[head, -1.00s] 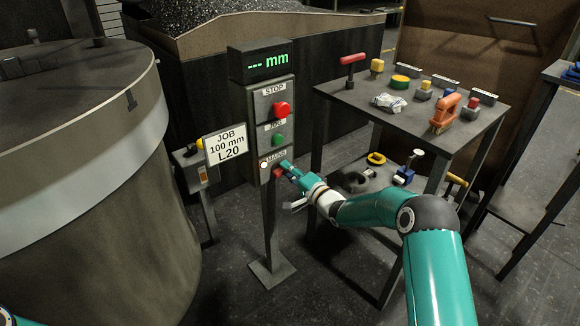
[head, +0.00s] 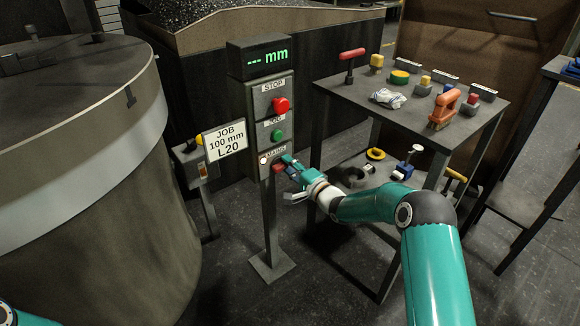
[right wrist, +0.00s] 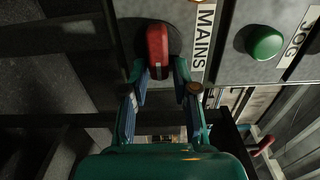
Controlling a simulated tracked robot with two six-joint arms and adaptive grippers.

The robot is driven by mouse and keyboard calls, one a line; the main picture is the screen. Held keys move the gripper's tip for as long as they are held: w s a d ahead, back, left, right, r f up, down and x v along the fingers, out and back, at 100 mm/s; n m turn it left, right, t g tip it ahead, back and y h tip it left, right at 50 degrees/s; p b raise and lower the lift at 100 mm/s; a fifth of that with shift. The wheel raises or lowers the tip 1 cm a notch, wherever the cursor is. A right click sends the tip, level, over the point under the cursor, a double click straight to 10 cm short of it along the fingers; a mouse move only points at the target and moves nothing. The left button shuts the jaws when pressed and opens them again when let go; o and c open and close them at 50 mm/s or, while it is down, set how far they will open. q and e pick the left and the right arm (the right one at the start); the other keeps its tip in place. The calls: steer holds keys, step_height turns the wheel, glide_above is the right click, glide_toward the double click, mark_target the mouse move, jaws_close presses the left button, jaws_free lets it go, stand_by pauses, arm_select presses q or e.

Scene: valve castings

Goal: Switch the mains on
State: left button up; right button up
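The control post carries a panel with a red STOP button (head: 281,105), a green JOG button (head: 277,135) and, lowest, a red MAINS switch handle (head: 278,168). A pale lamp (head: 263,160) sits beside the MAINS label. My right gripper (head: 288,164) is at the MAINS switch. In the right wrist view the red handle (right wrist: 158,48) lies between the two fingertips (right wrist: 159,72), with a narrow gap seen on each side, so the gripper looks open around its near end. My left gripper is out of view.
A job card (head: 225,139) reads 100 mm L20, left of the post. A large round drum (head: 90,200) fills the left. A dark table (head: 400,115) with tools and gauge pieces stands right, close above my right arm. The floor in front of the post is clear.

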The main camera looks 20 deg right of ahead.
steer(key=shift+o, duration=0.5)
steer(key=shift+a, duration=0.1)
steer(key=shift+f, duration=0.1)
steer(key=v, duration=1.2)
